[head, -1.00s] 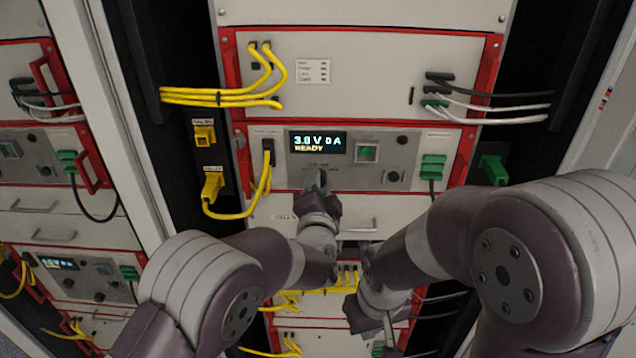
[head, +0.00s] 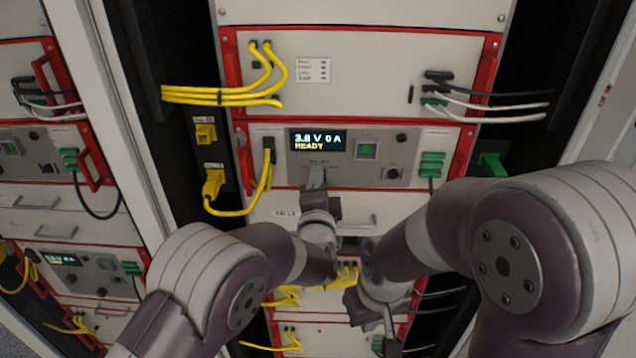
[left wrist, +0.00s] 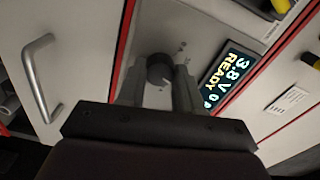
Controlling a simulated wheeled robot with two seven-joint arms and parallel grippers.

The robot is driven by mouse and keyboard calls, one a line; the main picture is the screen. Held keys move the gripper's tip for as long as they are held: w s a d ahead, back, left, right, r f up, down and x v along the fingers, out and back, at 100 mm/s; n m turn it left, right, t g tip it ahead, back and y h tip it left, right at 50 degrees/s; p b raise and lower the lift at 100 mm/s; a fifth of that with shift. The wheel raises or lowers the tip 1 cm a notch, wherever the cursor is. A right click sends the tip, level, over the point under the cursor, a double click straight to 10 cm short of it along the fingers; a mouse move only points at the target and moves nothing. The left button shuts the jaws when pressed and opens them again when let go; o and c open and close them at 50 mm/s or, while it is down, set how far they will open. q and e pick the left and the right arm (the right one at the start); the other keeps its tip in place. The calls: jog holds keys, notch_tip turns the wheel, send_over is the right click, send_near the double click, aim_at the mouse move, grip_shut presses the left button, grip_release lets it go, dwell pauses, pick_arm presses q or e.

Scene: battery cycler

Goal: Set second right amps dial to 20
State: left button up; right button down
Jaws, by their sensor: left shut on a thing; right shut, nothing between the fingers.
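The cycler panel (head: 270,178) has a lit display (head: 318,141) reading "3.8 V 0 A READY". A dark round dial (left wrist: 160,69) sits below the display and shows between my left fingertips in the left wrist view. My left gripper (head: 316,178) is shut on this dial and covers it in the head view. A second dark dial (head: 393,173) is on the panel further right, with nothing touching it. The dial labels are too small to read, so I cannot tell which is amps. My right gripper (head: 388,344) is shut and empty, low in front of the rack.
A green square button (head: 366,150) is right of the display. Yellow cables (head: 265,183) plug in left of it and green connectors (head: 431,164) sit at right. A drawer handle (head: 360,221) is below the panel. Another rack (head: 60,225) stands at left.

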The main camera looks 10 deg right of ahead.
pick_arm(q)
jog(key=o, duration=1)
jog(key=shift+o, duration=0.2)
jog(key=b+v, duration=0.5)
jog(key=v, duration=0.7)
jog(key=shift+s, duration=0.4)
jog(key=shift+a, duration=0.1)
